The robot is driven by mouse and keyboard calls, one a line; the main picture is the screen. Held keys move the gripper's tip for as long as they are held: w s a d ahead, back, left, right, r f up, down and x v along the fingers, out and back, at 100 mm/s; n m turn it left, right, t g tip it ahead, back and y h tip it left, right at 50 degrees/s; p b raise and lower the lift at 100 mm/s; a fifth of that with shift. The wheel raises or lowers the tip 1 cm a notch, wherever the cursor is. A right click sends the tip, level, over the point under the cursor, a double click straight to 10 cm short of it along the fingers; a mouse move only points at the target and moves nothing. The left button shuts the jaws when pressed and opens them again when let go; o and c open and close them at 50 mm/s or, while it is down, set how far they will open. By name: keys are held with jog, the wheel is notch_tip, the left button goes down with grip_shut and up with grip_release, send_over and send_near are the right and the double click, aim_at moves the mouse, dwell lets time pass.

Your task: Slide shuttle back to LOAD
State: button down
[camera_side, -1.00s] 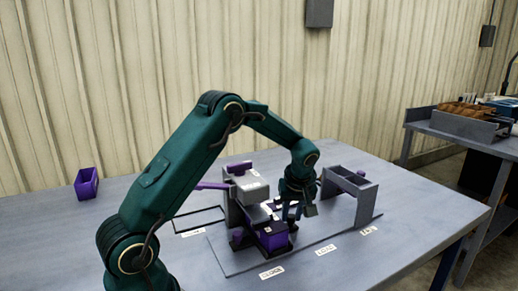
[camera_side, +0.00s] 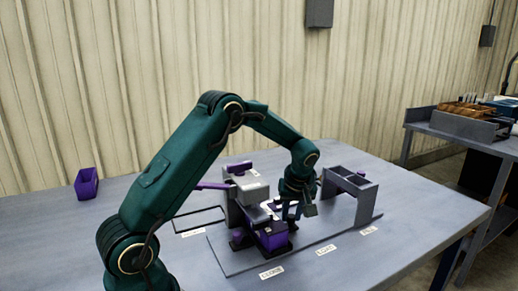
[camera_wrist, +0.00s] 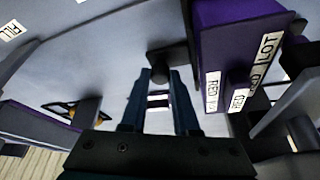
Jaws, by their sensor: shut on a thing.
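The grader fixture stands on a grey base plate (camera_side: 232,262) in the side view. A purple block (camera_side: 272,238), which seems to be on the shuttle, sits at its near end by the CLOSE label (camera_side: 271,272). The LOAD label (camera_side: 326,250) lies farther right along the plate edge. My gripper (camera_side: 292,212) is low, just behind and right of the purple block. In the wrist view my gripper (camera_wrist: 160,75) is shut on a dark knob (camera_wrist: 160,60). The purple block (camera_wrist: 230,45), with white labels, is right of the fingers. How the knob joins the shuttle is hidden.
A grey frame (camera_side: 350,180) stands right of my gripper, by another label (camera_side: 368,230). A grey housing with purple parts (camera_side: 250,187) stands left. An open purple bin (camera_side: 87,184) is at the far left. The table front is clear.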

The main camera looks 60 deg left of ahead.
jog(key=shift+w, duration=0.15)
jog(key=shift+w+a, duration=0.15)
jog(key=shift+w, duration=3.45)
jog(key=c, duration=0.6)
grip_release()
jog(key=shift+c, duration=0.2)
jog(key=shift+v, duration=2.6)
